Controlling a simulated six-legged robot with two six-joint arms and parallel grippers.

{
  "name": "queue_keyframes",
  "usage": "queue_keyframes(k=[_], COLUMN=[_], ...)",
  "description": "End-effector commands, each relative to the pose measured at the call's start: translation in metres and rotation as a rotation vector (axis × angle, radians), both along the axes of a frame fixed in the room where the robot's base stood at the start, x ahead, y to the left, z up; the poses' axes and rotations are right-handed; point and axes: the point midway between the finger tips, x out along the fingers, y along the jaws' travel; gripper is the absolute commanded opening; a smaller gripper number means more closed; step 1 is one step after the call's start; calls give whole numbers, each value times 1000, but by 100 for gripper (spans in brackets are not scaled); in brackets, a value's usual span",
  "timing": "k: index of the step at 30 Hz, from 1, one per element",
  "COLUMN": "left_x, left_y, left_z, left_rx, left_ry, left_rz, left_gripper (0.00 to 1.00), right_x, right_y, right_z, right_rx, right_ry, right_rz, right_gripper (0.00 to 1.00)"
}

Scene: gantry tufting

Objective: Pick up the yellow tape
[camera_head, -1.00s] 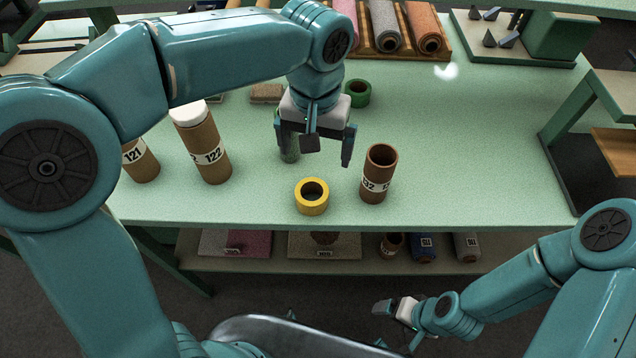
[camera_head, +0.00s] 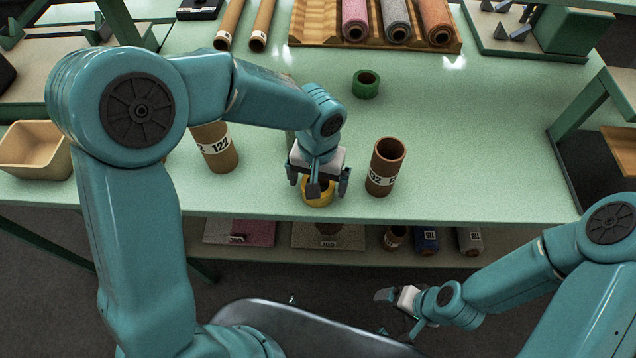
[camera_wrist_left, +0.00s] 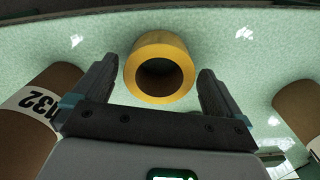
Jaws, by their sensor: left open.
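The yellow tape (camera_head: 319,196) is a short ring lying on the green table near its front edge, partly hidden by my left gripper in the head view. My left gripper (camera_head: 319,190) is open and reaches down right over the tape. In the left wrist view the tape (camera_wrist_left: 160,68) sits between and a little beyond the two open fingers (camera_wrist_left: 158,85), with a gap on each side. My right gripper (camera_head: 388,314) is low in front of the table, away from it and small in view; its jaws appear apart and empty.
A brown tube marked 132 (camera_head: 384,168) stands close to the right of the tape. A tube marked 122 (camera_head: 215,148) stands to the left, partly behind my left arm. A green tape (camera_head: 366,84) lies farther back. The table's right side (camera_head: 490,150) is clear.

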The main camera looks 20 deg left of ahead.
Motion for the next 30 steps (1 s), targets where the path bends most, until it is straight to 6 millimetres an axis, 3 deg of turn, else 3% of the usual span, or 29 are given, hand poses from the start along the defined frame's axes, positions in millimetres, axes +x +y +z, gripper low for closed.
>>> queue_keyframes(k=[4, 11, 15, 16, 25, 30], left_x=[1, 1, 1, 1, 1, 2], left_y=[0, 0, 0, 0, 0, -1], left_z=[-14, -15, -15, -15, -13, 1], left_rx=[1, 0, 0, 0, 0, -1], left_ry=[1, 0, 0, 0, -1, -4], left_rz=[-2, -1, -1, -1, -1, 0], left_gripper=[100, 97, 51, 46, 46, 46], right_x=[0, 0, 0, 0, 0, 0], right_y=[0, 0, 0, 0, 0, 0], right_z=[1, 1, 1, 1, 1, 0], right_rx=[0, 0, 0, 0, 0, 0], right_ry=[0, 0, 0, 0, 0, 0], right_rz=[0, 0, 0, 0, 0, 0], right_gripper=[89, 89, 89, 89, 89, 89])
